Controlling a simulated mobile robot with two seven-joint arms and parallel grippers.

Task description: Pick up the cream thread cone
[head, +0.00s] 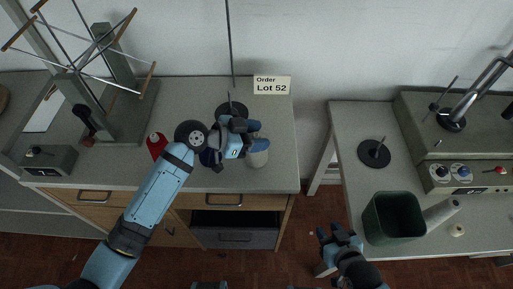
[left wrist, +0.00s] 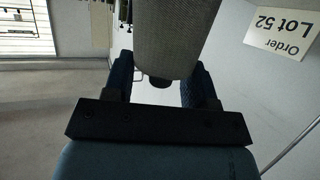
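A pale cone (head: 257,158), which looks like the cream thread cone, stands on the left table near its right front part, partly hidden by my left gripper. In the left wrist view the greyish-cream cone (left wrist: 172,38) fills the top middle, its narrow end toward the gripper. My left gripper (head: 258,135) is at the cone. Its fingers (left wrist: 158,85) are spread, with a bright gap between the left finger and the narrow end. My right gripper (head: 337,235) is open and empty, low beside the right table.
A red cone (head: 156,145) and a dark blue cone (head: 207,158) stand nearby. A black spindle base (head: 231,110) stands behind, below the Lot 52 card (head: 272,85). A yarn winder (head: 125,110) is at left. The right table holds a green bin (head: 393,218) and a pale cone lying down (head: 441,213).

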